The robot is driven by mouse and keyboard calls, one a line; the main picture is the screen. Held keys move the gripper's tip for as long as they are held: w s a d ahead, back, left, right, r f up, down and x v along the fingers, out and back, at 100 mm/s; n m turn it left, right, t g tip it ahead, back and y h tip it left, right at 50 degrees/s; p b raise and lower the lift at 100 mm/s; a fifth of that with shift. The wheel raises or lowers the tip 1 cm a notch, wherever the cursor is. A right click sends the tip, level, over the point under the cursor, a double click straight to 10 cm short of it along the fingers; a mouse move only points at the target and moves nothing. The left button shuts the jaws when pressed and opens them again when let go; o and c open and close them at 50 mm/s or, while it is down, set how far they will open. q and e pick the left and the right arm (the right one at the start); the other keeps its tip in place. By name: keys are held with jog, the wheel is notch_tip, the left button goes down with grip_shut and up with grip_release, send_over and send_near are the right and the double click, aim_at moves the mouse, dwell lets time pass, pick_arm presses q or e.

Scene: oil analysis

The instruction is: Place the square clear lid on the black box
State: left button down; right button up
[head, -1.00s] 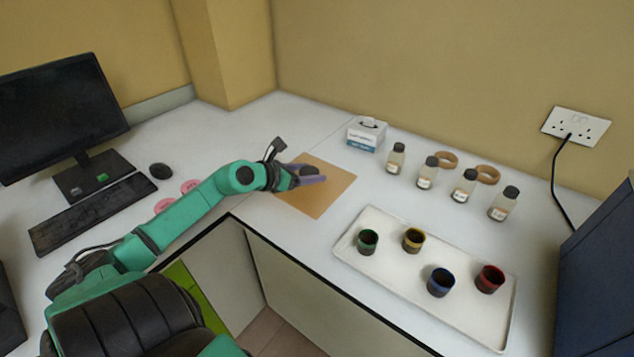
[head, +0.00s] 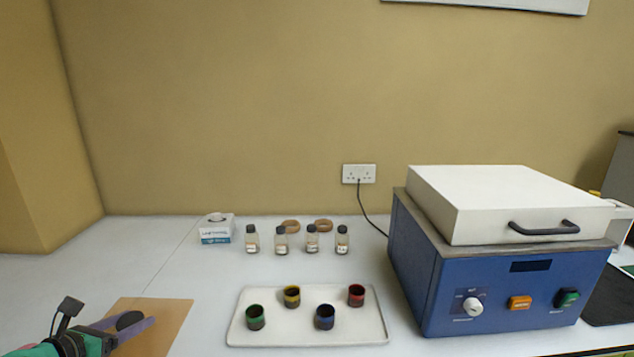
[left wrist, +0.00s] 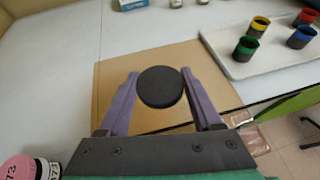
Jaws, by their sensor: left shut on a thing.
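I see no square clear lid and no black box in either view. My left gripper (head: 138,322) is at the lower left of the head view, above the brown mat (head: 168,338). Its purple fingers are shut on a round black disc-like thing (left wrist: 160,87), which sits between the fingertips in the left wrist view. The underside of this thing is hidden. My right gripper is in neither view.
A white tray (head: 270,337) holds green, yellow, blue and red cups. Several small bottles (head: 312,242) and two brown rings stand behind it. A small white-blue box (head: 216,232) is further left. A blue machine (head: 490,275) with a white lid stands at right.

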aim_at(150, 346)
pick_arm(q)
jog(key=shift+s+d+f, duration=0.2)
jog(key=shift+s+d, duration=0.75)
jog(key=shift+s, duration=0.15)
jog(key=d, duration=0.1)
jog(key=d+f, duration=0.1)
jog(key=s+d+f, duration=0.1)
jog(key=shift+d+f, duration=0.1)
jog(key=shift+d, duration=0.3)
jog(key=s+d+f+n+y, duration=0.1)
jog(key=s+d+f, duration=0.3)
jog(key=d, duration=0.4)
jog(key=s+d+f+n+y, duration=0.1)
jog(key=s+d+f, duration=0.2)
jog(key=s+d, duration=0.4)
jog(key=shift+s+d+f, duration=0.15)
jog(key=shift+d+f, duration=0.2)
jog(key=shift+d, duration=0.45)
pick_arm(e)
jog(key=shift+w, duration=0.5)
pick_arm(q)
jog(key=shift+a, duration=0.1)
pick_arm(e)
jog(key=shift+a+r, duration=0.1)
